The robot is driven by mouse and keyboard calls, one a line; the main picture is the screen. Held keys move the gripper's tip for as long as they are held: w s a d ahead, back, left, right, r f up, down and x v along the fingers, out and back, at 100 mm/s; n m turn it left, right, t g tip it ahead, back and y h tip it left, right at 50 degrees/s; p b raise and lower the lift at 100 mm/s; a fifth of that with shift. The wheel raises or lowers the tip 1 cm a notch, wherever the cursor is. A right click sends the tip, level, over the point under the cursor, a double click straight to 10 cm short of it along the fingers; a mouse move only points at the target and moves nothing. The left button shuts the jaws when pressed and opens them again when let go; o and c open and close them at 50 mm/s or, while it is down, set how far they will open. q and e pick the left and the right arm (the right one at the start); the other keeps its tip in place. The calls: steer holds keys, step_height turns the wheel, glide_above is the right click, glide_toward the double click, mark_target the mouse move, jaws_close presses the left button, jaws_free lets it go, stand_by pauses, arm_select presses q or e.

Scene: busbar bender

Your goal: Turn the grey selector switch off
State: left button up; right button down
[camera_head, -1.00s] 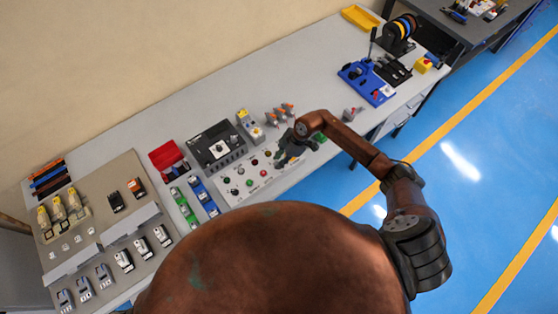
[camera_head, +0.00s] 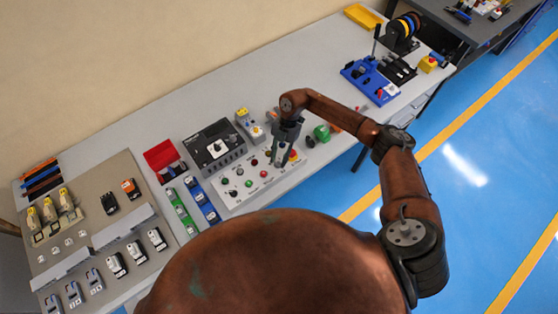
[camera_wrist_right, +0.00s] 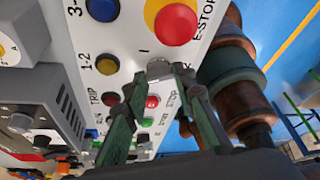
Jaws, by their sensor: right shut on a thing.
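The white control panel (camera_head: 240,192) carries several round buttons and lies near the front edge of the bench. My right gripper (camera_head: 281,158) points down onto its right part. In the right wrist view, the two fingers of my right gripper (camera_wrist_right: 155,76) close on the sides of the grey selector switch (camera_wrist_right: 159,68). A mark like "I" shows on the panel (camera_wrist_right: 139,30) above it. The exact angle of the knob is hard to tell. In the head view the gripper hides the switch. My left gripper is not in view.
In the right wrist view, a red E-STOP button (camera_wrist_right: 175,24) is close above the switch, and a yellow button (camera_wrist_right: 107,64) is to its left. A red button (camera_wrist_right: 152,101) sits just below. A dark grey device (camera_head: 215,148) stands behind the panel.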

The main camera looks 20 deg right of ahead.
steer(key=shift+w+a+n+g+h+b, duration=0.1)
steer(key=shift+n+g+h+b, duration=0.15)
steer(key=shift+n+b, duration=0.55)
steer(key=shift+w+a+n+g+h+b, duration=0.15)
steer(key=shift+n+h+b, duration=0.25)
steer(key=shift+n, duration=0.7)
steer(key=shift+s+d, duration=0.1)
steer(key=c, duration=1.6)
jaws_free()
steer(key=v, duration=1.2)
